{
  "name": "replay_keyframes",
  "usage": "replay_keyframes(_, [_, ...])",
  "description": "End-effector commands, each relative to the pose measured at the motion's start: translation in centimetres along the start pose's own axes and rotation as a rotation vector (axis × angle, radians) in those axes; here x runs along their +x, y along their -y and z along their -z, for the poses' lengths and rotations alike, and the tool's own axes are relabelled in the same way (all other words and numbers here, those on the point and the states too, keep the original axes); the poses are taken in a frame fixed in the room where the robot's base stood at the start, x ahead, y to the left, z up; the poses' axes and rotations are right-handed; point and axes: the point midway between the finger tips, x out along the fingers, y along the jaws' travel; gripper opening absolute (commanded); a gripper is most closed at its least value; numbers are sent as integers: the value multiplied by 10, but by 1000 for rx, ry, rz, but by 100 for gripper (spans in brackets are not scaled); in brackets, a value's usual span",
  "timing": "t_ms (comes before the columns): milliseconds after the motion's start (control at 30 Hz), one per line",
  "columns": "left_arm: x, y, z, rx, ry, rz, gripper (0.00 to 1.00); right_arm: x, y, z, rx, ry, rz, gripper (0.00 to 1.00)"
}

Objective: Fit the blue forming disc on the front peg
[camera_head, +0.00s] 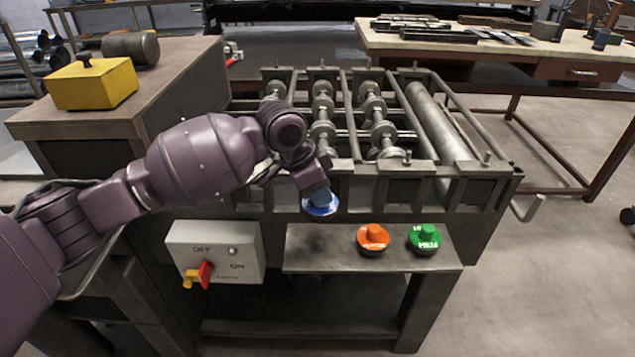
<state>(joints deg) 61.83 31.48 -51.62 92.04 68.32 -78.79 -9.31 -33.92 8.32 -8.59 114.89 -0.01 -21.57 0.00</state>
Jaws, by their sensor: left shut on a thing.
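The blue forming disc (321,208) hangs in my left gripper (318,188), which is shut on the disc's raised blue knob. Disc and gripper are in front of the forming machine's front rail, above the left part of the small shelf. The disc looks close to level, with its pale lower rim showing. A short upright peg (407,158) stands on the machine's front rail, right of the gripper, and another peg (487,157) stands at the right corner. I cannot tell which is the front peg. The disc is apart from both. My right gripper is out of view.
An orange disc (373,238) and a green disc (425,238) sit on the grey shelf (310,250); its left part is bare. A switch box (213,252) with a red and yellow lever is left of it. A yellow box (92,84) stands on the left cabinet.

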Motion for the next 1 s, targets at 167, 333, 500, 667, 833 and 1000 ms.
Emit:
replay_keyframes(167, [11,0,-5,-2,0,-2,0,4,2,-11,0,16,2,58])
replay_keyframes(333, [24,0,-10,-3,0,-4,0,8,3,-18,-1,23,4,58])
replay_keyframes(500, [36,1,-15,-3,0,-3,0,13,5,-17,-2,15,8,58])
replay_keyframes(667, [48,1,-20,-3,0,-3,0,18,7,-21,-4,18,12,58])
replay_keyframes(833, [58,0,-24,-4,0,-2,0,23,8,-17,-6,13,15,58])
replay_keyframes(1000, [66,0,-27,-2,-1,1,0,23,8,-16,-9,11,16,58])
